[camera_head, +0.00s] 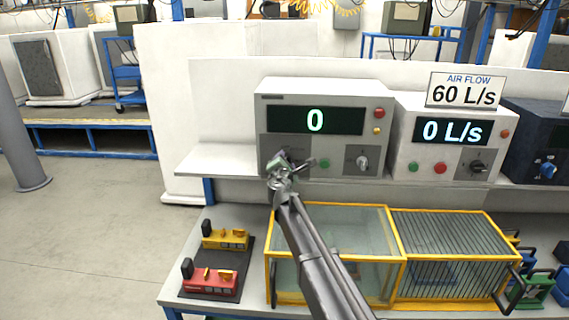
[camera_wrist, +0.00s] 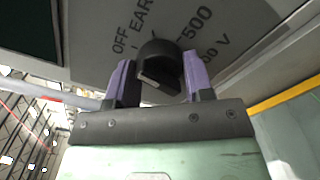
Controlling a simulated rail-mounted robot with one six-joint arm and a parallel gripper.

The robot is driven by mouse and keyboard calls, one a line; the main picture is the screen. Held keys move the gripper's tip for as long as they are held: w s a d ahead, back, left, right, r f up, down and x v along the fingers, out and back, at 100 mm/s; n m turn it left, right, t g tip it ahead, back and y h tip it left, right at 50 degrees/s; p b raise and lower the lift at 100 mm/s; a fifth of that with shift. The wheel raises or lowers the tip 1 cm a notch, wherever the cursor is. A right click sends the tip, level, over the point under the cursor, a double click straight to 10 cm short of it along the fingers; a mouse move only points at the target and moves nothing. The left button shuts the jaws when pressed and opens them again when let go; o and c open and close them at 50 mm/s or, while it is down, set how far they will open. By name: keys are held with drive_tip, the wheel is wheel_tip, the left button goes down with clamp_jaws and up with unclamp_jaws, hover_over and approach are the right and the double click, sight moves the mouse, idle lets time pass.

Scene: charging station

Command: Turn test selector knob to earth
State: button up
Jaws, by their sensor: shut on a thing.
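The test selector knob (camera_wrist: 158,52) is a dark round knob on a grey panel in the wrist view. It sits between the two purple-padded fingers of my gripper (camera_wrist: 160,78), which is shut on it. Printed labels around it read "OFF", "EAR" partly hidden, "500" and a "V" mark. I cannot tell which label the knob points to. In the head view my gripper (camera_head: 280,170) is at the lower left of the grey tester (camera_head: 325,90), whose display reads 0. My gripper hides the knob there.
A second knob (camera_head: 362,162), a green button (camera_head: 324,164) and a red button (camera_head: 379,113) are on the tester. An air flow unit (camera_head: 450,145) stands to its right.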

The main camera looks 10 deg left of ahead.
drive_tip(key=m, duration=0.3)
drive_tip(key=shift+m, duration=2.1)
drive_tip(key=o, duration=0.9)
drive_tip(key=s, duration=1)
drive_tip(key=shift+s+d, duration=0.3)
drive_tip(key=shift+s, duration=0.1)
